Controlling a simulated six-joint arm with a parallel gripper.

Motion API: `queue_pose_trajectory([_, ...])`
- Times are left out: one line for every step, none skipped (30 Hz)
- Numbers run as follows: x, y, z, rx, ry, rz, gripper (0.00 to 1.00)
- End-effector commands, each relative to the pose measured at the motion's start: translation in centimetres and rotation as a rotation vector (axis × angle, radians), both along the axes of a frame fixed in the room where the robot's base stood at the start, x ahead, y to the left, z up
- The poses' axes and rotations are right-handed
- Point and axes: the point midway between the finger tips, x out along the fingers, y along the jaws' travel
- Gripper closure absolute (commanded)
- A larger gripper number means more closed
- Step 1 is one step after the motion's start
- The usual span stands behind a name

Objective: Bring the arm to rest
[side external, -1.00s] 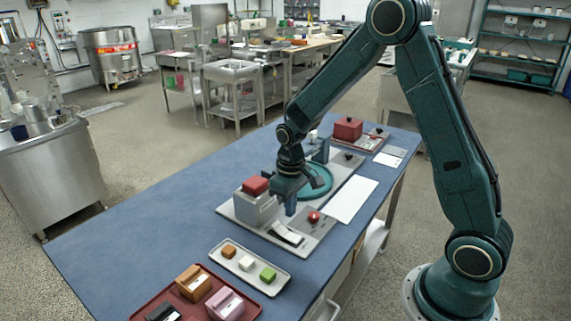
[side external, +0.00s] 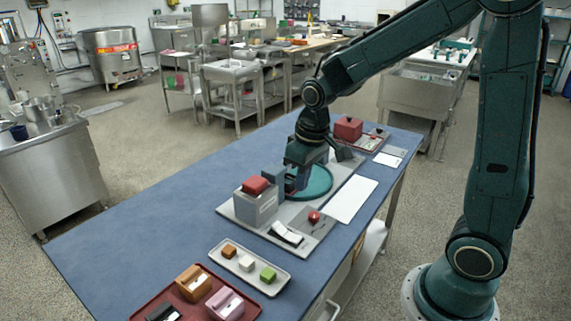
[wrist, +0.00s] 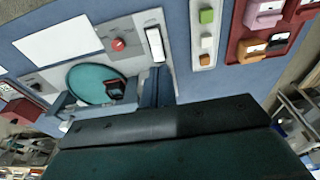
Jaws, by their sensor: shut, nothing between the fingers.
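My gripper (side external: 297,186) points down over the mill's grey base plate (side external: 238,217) in the side view. It is shut and empty, between the grey housing with a red block on top (side external: 256,186) and the teal disc (side external: 318,183). Whether it touches either cannot be told. It partly hides the disc and the back of the housing. In the wrist view, the disc (wrist: 90,85) and a red knob (wrist: 118,44) show beyond my dark gripper body, which fills the lower part.
A pale tray (side external: 222,262) holds orange, white and green cubes. A dark red tray (side external: 190,313) with several boxes lies at the near end. A red box (side external: 348,128) stands at the far end. A white sheet (side external: 351,199) lies right of the mill. The table's left side is clear.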

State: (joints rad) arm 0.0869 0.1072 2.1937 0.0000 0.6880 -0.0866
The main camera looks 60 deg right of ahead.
Motion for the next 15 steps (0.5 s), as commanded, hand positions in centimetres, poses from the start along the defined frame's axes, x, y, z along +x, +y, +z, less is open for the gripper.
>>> queue_pose_trajectory([-0.6,0.2,1.1,-0.001,-0.020,0.001,1.00])
queue_pose_trajectory([-1.0,0.3,1.6,-0.001,-0.028,0.001,1.00])
queue_pose_trajectory([-1.6,0.5,2.3,-0.002,-0.040,0.002,1.00])
queue_pose_trajectory([-2.0,0.6,2.8,-0.002,-0.050,0.002,1.00])
queue_pose_trajectory([-2.4,0.7,3.3,-0.002,-0.060,0.002,1.00])
queue_pose_trajectory([-3.0,0.8,3.9,-0.002,-0.071,0.002,1.00])
queue_pose_trajectory([-3.4,0.9,4.3,-0.002,-0.079,0.002,1.00])
queue_pose_trajectory([-3.8,1.0,4.7,-0.002,-0.089,0.002,1.00])
queue_pose_trajectory([-4.4,1.2,5.3,-0.002,-0.101,0.001,1.00])
queue_pose_trajectory([-4.9,1.3,5.7,-0.002,-0.111,0.001,1.00])
queue_pose_trajectory([-5.3,1.4,6.0,-0.002,-0.119,0.001,1.00])
queue_pose_trajectory([-5.9,1.5,6.5,-0.002,-0.131,0.001,1.00])
queue_pose_trajectory([-6.4,1.6,6.9,-0.002,-0.140,0.003,1.00])
queue_pose_trajectory([-6.9,1.7,7.2,-0.002,-0.150,0.003,1.00])
queue_pose_trajectory([-7.5,1.8,7.6,-0.001,-0.162,0.003,1.00])
